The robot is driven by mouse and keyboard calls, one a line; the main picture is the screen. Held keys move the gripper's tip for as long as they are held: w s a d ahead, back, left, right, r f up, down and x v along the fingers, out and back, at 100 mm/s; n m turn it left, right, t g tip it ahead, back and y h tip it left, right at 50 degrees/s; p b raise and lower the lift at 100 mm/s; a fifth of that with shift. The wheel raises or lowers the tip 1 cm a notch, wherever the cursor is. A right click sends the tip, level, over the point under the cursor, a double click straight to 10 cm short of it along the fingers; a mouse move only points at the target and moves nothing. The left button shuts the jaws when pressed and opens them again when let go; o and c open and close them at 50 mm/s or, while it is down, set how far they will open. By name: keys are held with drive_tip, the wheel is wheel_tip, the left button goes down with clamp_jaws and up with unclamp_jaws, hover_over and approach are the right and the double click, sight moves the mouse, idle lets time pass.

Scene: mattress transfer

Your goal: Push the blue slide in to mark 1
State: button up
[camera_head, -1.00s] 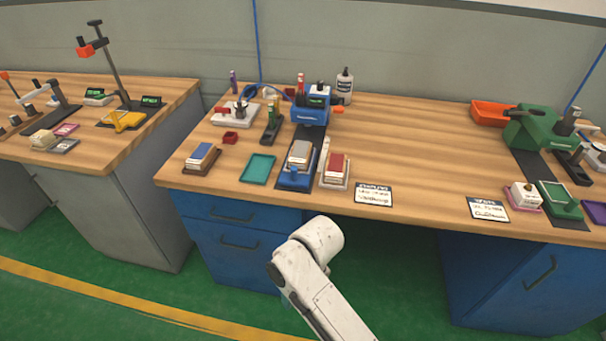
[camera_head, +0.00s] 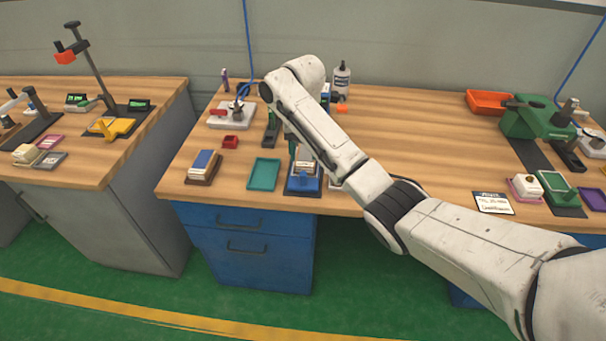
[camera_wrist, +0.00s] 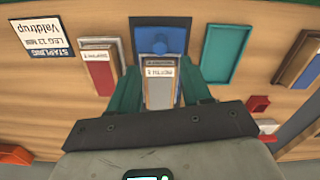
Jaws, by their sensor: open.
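The blue slide (camera_head: 303,184) sits at the front of a dark track near the table's front edge. In the wrist view the slide (camera_wrist: 160,36) is a blue plate with a round knob, at the top middle. A pale block with a white label (camera_wrist: 160,72) lies just behind the slide. My gripper (camera_wrist: 160,78) is open, with one green finger on each side of this block. I cannot tell whether the fingers touch it. In the head view my gripper (camera_head: 297,138) is over the track, partly behind my arm. Mark 1 cannot be made out.
A teal tray (camera_head: 264,174) and a blue-topped block (camera_head: 203,166) lie left of the track. A small red box (camera_head: 230,142) is behind them. A red-topped block (camera_wrist: 99,72) lies on the track's other side, beside a label card (camera_wrist: 38,42). My arm hides the blue machine.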

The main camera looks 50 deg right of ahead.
sight(303, 174)
wheel_tip(303, 174, down, 9)
drive_tip(key=shift+f, duration=0.1)
idle(0.3)
clamp_jaws()
idle(0.4)
